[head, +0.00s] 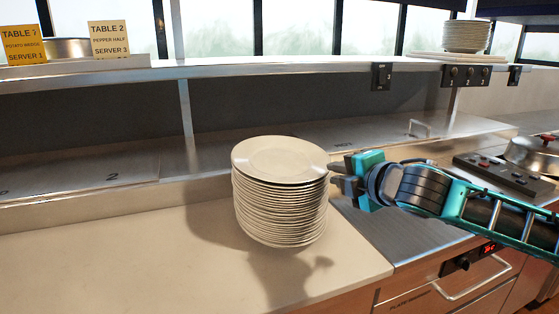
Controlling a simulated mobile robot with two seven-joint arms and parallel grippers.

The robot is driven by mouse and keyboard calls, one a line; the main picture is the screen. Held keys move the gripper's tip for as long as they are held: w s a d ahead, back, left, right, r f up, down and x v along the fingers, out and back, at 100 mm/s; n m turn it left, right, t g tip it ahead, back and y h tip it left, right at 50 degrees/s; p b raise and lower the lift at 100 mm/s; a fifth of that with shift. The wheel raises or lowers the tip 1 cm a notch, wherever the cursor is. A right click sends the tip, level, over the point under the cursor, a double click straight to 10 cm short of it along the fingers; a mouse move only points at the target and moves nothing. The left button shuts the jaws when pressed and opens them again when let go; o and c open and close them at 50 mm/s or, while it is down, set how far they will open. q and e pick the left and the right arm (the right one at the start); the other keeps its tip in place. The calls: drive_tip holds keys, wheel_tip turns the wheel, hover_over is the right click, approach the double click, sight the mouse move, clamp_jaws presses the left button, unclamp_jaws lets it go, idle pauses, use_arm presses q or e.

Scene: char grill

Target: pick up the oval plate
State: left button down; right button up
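A tall stack of white plates (280,200) stands on the pale counter in the middle of the head view. The top plate (279,158) lies flat and looks round to slightly oval from this angle. My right gripper (333,176) comes in from the right, with its fingertips close to the upper right rim of the stack. Its fingers look apart, with nothing visible between them. I cannot tell whether a fingertip touches the rim. My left gripper is not in view.
A steel shelf (220,69) runs above the counter. More plates (465,36) are stacked on it at the upper right. Order cards (109,38) stand at the upper left. The pale counter (110,250) is clear left of the stack. A control box (510,176) lies at right.

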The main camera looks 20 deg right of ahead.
sight(313, 166)
drive_tip(key=x, duration=0.5)
clamp_jaws()
idle(1.4)
drive_tip(key=shift+r, duration=0.25)
